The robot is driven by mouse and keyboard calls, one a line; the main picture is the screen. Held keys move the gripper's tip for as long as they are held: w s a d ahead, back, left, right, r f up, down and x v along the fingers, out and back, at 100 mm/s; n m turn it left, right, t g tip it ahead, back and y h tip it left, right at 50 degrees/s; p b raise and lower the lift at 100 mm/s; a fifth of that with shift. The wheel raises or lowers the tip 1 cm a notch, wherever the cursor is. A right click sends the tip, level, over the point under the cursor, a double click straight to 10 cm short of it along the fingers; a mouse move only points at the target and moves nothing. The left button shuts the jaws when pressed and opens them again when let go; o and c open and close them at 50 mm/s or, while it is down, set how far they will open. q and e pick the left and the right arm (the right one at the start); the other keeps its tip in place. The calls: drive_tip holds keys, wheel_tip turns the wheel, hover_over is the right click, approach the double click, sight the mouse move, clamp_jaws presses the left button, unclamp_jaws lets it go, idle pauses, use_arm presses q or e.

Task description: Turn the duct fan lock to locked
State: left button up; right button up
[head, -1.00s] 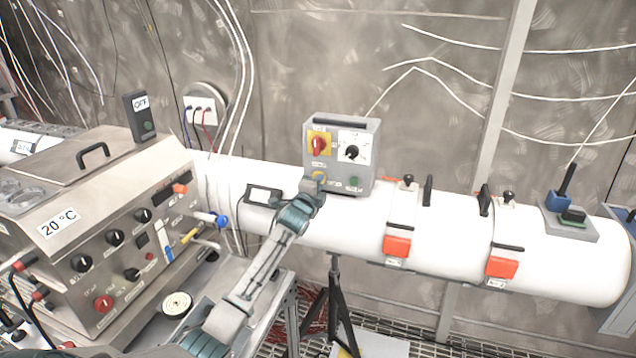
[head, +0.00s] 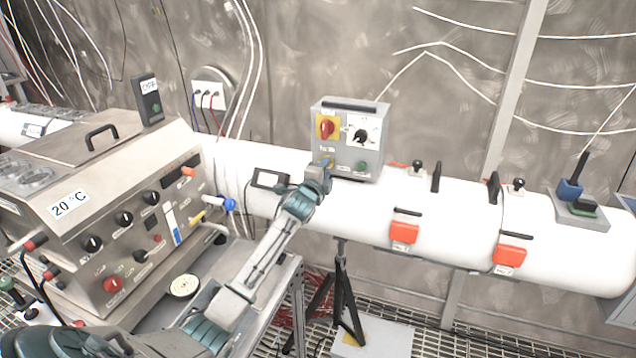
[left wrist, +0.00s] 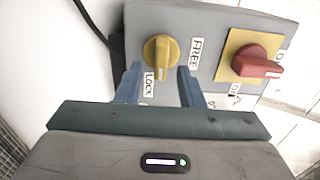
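The duct fan's grey control box (head: 368,160) sits on top of the white duct. Its yellow lock knob (left wrist: 160,52) shows in the left wrist view, with a LOCK label (left wrist: 150,84) and a FREE label (left wrist: 196,52) beside it. My left gripper (left wrist: 158,84) is open, its two blue fingers on either side of the knob's lower part. I cannot tell whether they touch it. In the head view my left gripper (head: 326,166) is at the box's lower left and largely covers the knob. My right gripper is not in view.
A red switch on a yellow plate (left wrist: 254,58) is close by on the same box. A black dial (head: 362,136) and a green button (head: 361,167) are also on it. A steel machine (head: 120,220) stands left. Orange-latched clamps (head: 404,232) circle the duct (head: 450,215).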

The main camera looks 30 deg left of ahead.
use_arm(q)
drive_tip(key=b+v, duration=0.3)
drive_tip(key=v, duration=0.6)
drive_tip(key=shift+s+d, duration=0.15)
